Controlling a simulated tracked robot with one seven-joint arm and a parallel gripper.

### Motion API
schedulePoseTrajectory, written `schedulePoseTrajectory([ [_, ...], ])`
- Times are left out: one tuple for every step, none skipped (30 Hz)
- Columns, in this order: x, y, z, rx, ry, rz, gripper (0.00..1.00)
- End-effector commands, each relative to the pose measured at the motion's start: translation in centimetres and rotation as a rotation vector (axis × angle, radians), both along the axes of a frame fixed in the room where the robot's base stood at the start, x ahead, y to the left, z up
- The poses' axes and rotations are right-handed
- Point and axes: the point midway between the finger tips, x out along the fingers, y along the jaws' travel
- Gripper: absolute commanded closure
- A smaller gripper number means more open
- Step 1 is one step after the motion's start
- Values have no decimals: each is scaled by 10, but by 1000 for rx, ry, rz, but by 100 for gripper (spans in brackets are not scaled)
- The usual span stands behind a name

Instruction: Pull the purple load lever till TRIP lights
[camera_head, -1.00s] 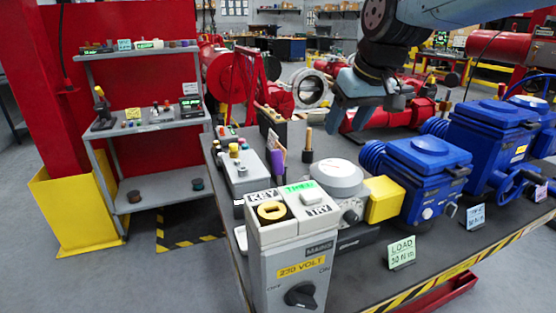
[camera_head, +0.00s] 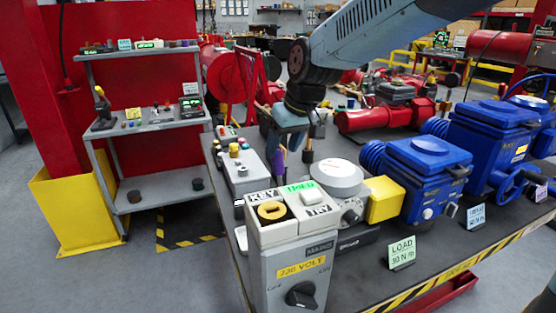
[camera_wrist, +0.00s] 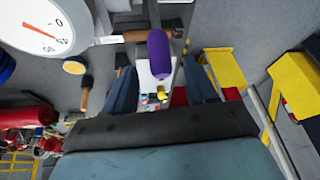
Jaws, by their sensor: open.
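The purple load lever (camera_head: 278,160) stands on the bench behind the grey control box (camera_head: 290,245); its purple grip (camera_wrist: 159,54) is near the middle of the wrist view. My gripper (camera_head: 287,138) is open at the lever's top. In the wrist view, its two blue fingers (camera_wrist: 160,84) are on either side of the grip, with gaps showing; I see no contact. A small green display (camera_head: 299,187) on the box seems to read HOLD. I see no TRIP text lit.
A wooden-handled tool (camera_head: 308,145) stands just right of the lever. A round-topped gauge (camera_head: 337,175), a yellow block (camera_head: 384,199) and a blue actuator (camera_head: 425,178) are further right. A dial (camera_wrist: 40,25) shows in the wrist view's top left corner.

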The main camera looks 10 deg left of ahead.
Motion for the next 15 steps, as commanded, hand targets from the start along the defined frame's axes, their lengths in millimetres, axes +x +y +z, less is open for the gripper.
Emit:
schedulePoseTrajectory([
  [2, 3, -9, -1, 3, 1, 43],
  [3, 4, -13, -1, 3, 1, 43],
  [5, 6, -19, -1, 1, 0, 43],
  [6, 8, -23, -1, 1, 0, 43],
  [6, 9, -27, -1, 1, 0, 43],
  [8, 11, -32, -1, 1, 0, 43],
  [9, 12, -35, -1, 1, 0, 43],
  [9, 13, -38, -1, 1, 0, 43],
  [10, 14, -41, -1, 1, 0, 43],
  [11, 15, -43, 0, 0, 0, 43],
  [11, 15, -45, 0, 0, 0, 43],
  [12, 16, -47, 0, 0, 0, 43],
  [12, 16, -48, 0, 0, 0, 43],
  [12, 16, -49, 0, 0, -1, 43],
  [13, 17, -50, 0, 0, -1, 43],
])
